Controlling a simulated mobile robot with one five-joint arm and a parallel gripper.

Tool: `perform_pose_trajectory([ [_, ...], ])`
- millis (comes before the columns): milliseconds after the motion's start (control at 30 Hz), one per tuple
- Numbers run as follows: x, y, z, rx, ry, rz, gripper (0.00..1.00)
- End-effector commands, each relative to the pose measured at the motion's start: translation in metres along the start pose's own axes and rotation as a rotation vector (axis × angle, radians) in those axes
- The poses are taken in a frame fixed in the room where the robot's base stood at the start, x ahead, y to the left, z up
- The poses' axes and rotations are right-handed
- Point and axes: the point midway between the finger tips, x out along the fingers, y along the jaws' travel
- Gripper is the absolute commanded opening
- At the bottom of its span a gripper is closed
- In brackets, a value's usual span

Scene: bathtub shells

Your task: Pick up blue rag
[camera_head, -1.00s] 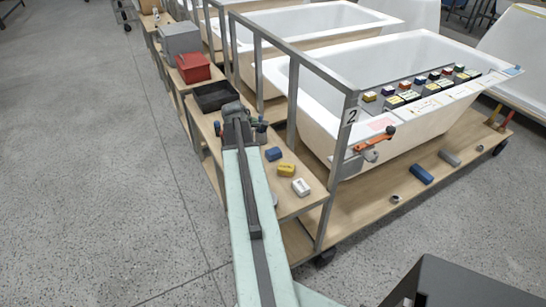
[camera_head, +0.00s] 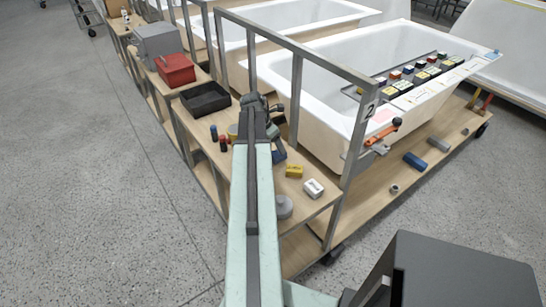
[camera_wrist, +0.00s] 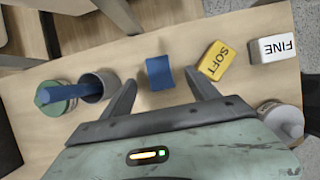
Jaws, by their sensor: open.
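The blue rag (camera_wrist: 159,72) looks like a small folded piece lying on the wooden shelf top. In the wrist view it lies between and just beyond the fingertips of my gripper (camera_wrist: 161,84), which is open and empty.
A yellow SOFT block (camera_wrist: 215,61) and a white FINE block (camera_wrist: 273,49) lie right of the rag. A grey cup (camera_wrist: 99,86) and a green-rimmed can (camera_wrist: 57,100) stand left. A black bin (camera_head: 205,99) and metal posts (camera_head: 295,100) border the shelf.

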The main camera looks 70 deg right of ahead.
Motion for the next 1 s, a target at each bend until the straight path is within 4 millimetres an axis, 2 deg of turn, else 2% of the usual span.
perform_pose_trajectory([
  [33,0.012,0.002,-0.004,-0.002,0.000,0.001,0.69],
  [100,0.019,0.003,-0.006,-0.004,0.000,0.002,0.69],
  [233,0.018,0.004,-0.006,-0.008,0.001,0.004,0.69],
  [333,0.027,0.004,-0.009,-0.009,0.001,0.004,0.69],
  [600,0.070,0.004,-0.012,-0.010,0.001,0.005,0.69],
  [833,0.067,0.004,-0.010,-0.011,0.001,0.005,0.69],
  [867,0.067,0.004,-0.010,-0.011,0.001,0.005,0.64],
  [1000,0.067,0.004,-0.010,-0.012,0.001,0.005,0.25],
])
